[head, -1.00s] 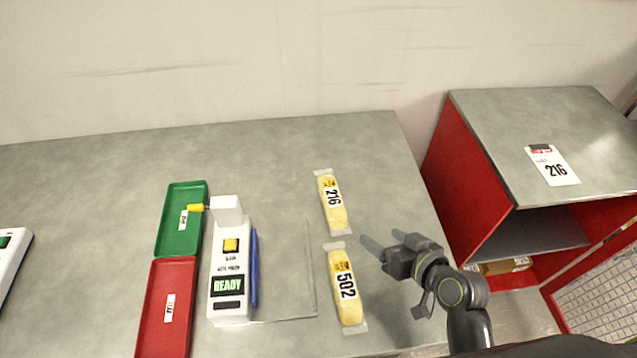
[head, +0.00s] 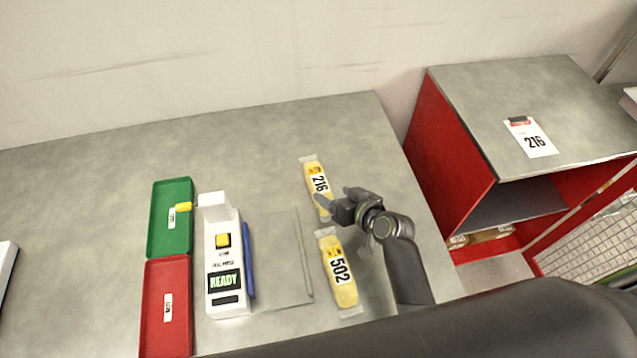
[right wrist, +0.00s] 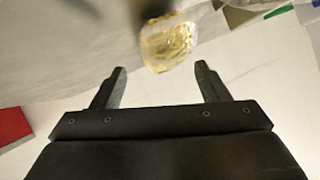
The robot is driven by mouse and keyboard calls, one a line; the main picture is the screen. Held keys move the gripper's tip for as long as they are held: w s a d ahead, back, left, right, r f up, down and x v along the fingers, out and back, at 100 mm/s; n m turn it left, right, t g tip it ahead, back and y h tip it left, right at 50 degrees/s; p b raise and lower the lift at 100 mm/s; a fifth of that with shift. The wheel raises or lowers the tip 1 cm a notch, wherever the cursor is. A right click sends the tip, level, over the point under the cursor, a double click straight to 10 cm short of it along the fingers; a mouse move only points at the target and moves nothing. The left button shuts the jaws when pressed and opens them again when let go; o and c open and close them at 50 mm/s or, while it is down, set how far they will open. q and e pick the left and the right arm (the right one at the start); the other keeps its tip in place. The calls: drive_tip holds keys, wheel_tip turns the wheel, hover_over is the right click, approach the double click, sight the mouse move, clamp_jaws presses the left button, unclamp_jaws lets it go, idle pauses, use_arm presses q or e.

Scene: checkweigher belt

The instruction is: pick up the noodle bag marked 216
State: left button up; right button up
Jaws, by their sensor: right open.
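The noodle bag marked 216 (head: 317,181) is a yellow bag with clear ends, lying on the grey table in the head view. My right gripper (head: 334,200) is open and empty at the near right end of this bag, partly covering it. In the right wrist view the open fingers (right wrist: 160,82) point toward a yellow noodle bag (right wrist: 168,42) just beyond the tips; its number is not readable there. A second yellow bag, marked 502 (head: 338,272), lies nearer to me. My left gripper is not in view.
A white checkweigher (head: 225,262) reading READY stands left of the bags, with a green tray (head: 158,208) and a red tray (head: 152,310) beside it. A card marked 216 (head: 530,137) lies on the grey-topped red cabinet (head: 470,95) at right. The table behind the bags is clear.

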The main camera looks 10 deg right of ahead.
sight(322, 186)
drive_tip(key=shift+w+a+f, duration=0.15)
drive_tip(key=shift+w+f, duration=0.05)
drive_tip(key=shift+w, duration=0.2)
drive_tip(key=shift+w+a+p, duration=0.2)
drive_tip(key=shift+w+p, duration=0.1)
drive_tip(key=shift+w, duration=0.1)
drive_tip(key=p+x, duration=0.1)
drive_tip(key=x, duration=0.1)
drive_tip(key=shift+w+a+f, duration=0.1)
drive_tip(key=shift+w+a, duration=0.05)
drive_tip(key=shift+w, duration=0.25)
drive_tip(key=shift+x, duration=0.8)
